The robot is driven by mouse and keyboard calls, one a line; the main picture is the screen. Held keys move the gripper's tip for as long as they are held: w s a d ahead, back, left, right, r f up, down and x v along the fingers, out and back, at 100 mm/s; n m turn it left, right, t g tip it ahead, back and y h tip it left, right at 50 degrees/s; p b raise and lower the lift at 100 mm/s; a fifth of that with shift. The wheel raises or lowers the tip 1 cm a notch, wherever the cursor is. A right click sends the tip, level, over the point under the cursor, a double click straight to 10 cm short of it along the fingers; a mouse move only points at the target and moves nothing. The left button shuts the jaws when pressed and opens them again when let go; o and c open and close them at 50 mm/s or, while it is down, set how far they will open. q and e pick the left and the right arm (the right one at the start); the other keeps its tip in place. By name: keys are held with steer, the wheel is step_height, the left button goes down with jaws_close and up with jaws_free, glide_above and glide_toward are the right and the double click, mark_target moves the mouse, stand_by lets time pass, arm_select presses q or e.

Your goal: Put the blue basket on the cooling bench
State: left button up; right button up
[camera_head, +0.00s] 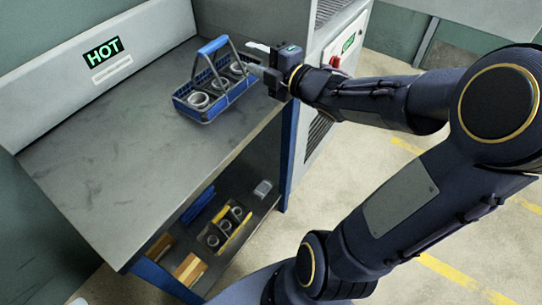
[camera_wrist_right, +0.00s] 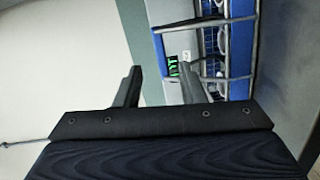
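The blue basket (camera_head: 203,101) stands upright on a grey bench top (camera_head: 110,150) under a lit green HOT sign (camera_head: 103,52). Its blue-gripped handle (camera_head: 213,46) is raised, and several metal rings lie inside. My right gripper (camera_head: 258,60) is just right of the basket, with its fingers apart and pointing towards the handle. I see no grip on the basket. My left gripper is out of view. I cannot identify the cooling bench.
A grey machine cabinet (camera_head: 322,135) with a red knob stands right of the bench. A lower shelf (camera_head: 262,205) below the bench top holds rings in a tray and yellow and blue items. The bench top's near-left part is bare. Open floor with yellow lines lies to the right.

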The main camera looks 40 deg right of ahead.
steer(key=s+f+m+g+h, duration=0.5)
steer(key=s+m, duration=0.4)
steer(key=m, duration=0.5)
steer(key=s+a+f+m+g+y, duration=0.2)
steer(key=s+a+f+m+g, duration=0.1)
steer(key=s+a, duration=0.3)
steer(key=s+a+f+m+g+y, duration=0.3)
steer(key=s+a, duration=0.3)
steer(key=s, duration=0.1)
steer(key=shift+s+f+m, duration=0.15)
steer(key=shift+s+m, duration=0.2)
steer(key=shift+m, duration=0.05)
steer(key=shift+d, duration=0.1)
step_height(320, 180, up, 11)
steer(key=p, duration=1)
steer(key=shift+f, duration=0.2)
